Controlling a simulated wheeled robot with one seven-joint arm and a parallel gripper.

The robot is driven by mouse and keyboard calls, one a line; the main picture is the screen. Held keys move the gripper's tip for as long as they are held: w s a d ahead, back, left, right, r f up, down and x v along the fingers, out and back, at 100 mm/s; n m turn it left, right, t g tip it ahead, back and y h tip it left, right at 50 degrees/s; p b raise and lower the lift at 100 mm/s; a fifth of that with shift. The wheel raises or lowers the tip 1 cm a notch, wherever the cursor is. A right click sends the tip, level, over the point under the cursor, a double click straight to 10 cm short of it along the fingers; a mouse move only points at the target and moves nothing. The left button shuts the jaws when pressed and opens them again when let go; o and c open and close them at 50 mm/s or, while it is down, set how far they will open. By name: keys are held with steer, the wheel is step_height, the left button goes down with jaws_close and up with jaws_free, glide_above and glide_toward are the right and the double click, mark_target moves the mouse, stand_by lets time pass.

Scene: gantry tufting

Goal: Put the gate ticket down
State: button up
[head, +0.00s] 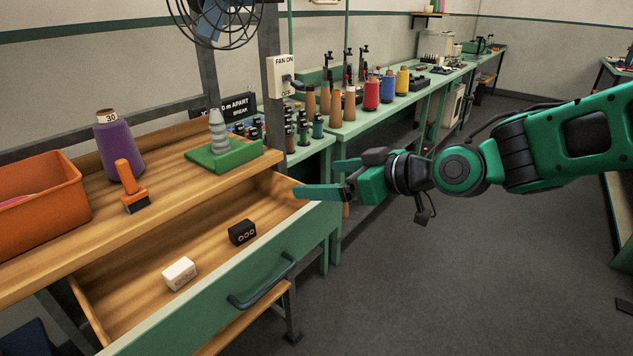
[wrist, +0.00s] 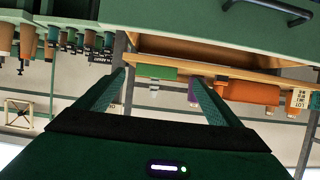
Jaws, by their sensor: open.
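I cannot make out a gate ticket in either view. My gripper (head: 316,178) is open, its two green fingers pointing left past the right end of the open drawer (head: 200,318). In the wrist view the fingers of my gripper (wrist: 160,80) stand apart with nothing between them. In the drawer lie a white block (head: 179,273) with faint markings and a black block (head: 242,232) with round orange marks, apart from each other. The wrist view looks upside down and shows the drawer's green front and its dark handle (wrist: 268,10) at the top.
On the wooden bench top are an orange bin (head: 40,205), a purple cone (head: 120,150), an orange-handled brush (head: 130,186) and a green base with a grey post (head: 217,130). A fan (head: 215,18) hangs above. A long green bench (head: 385,105) holds spools.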

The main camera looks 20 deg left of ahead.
steer(key=v, duration=0.4)
steer(key=shift+s+d+r, duration=0.15)
steer(key=shift+d, duration=0.2)
steer(key=d+f+m+h, duration=0.3)
steer(key=d, duration=0.7)
steer(key=d+f+m+h, duration=0.3)
steer(key=d, duration=0.8)
steer(key=d+f+m+h, duration=0.3)
steer(key=d, duration=0.7)
steer(key=s+d+f+m+g+h, duration=0.1)
steer(key=s+d+m+g, duration=0.1)
steer(key=s+d+m, duration=0.3)
steer(key=s+d+f+m+g+h, duration=0.2)
steer(key=s+d+m, duration=0.3)
steer(key=s+d, duration=0.9)
steer(key=s+g, duration=0.1)
steer(key=s, duration=0.3)
steer(key=shift+s+d+f+m, duration=0.2)
steer(key=shift+d+f+m, duration=0.05)
steer(key=shift+d+m, duration=0.15)
steer(key=shift+a, duration=0.1)
